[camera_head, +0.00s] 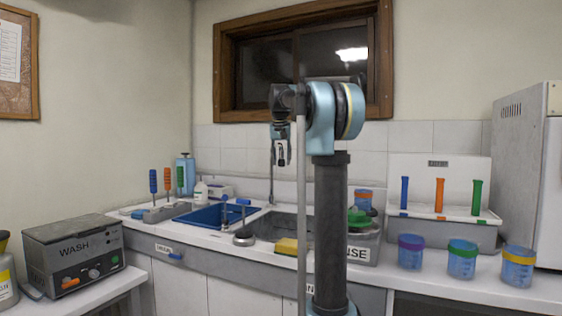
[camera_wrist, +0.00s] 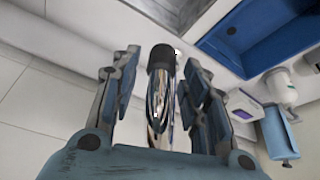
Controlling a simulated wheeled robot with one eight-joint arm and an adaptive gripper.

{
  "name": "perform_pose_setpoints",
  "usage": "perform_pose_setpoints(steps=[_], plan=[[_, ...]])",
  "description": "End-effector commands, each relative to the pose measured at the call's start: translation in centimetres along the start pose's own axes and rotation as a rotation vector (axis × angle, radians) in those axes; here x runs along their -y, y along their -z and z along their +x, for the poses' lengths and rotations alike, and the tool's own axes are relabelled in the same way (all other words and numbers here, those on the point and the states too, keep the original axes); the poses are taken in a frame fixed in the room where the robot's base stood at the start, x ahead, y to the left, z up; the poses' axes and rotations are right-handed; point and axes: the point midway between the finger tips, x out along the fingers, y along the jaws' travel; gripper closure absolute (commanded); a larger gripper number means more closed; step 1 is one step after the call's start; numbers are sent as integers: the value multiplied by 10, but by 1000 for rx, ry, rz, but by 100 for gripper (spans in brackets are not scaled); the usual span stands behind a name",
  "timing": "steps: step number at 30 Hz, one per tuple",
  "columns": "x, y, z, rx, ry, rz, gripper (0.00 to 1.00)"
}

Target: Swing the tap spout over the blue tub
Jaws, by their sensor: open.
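The tap spout (camera_wrist: 160,100) is a chrome tube with a black tip, seen in the wrist view between the fingers of my gripper (camera_wrist: 163,68). The gripper is open, with one finger on each side of the spout; I cannot tell whether either finger touches it. In the head view my gripper (camera_head: 281,155) hangs above the sink, right of the blue tub (camera_head: 207,215). The tub also shows at the upper right of the wrist view (camera_wrist: 245,32), to the right of the spout tip. The tap's base is not clear behind my arm.
Blue-handled levers (camera_head: 242,201) stand by the tub's right side. A yellow sponge (camera_head: 287,246) lies at the sink's front edge. A grey rinse bin (camera_head: 362,245) and several lidded jars (camera_head: 462,260) stand to the right. A white bottle (camera_head: 201,192) is behind the tub.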

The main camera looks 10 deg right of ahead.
Motion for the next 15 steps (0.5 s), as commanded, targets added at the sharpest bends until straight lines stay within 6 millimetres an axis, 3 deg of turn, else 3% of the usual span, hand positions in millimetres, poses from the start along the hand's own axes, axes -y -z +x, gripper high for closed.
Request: perform_pose_setpoints(steps=[9,14,15], plan=[[0,0,2,0,0,0,61],[-1,0,2,0,0,1,97],[-1,0,2,0,0,1,100]])
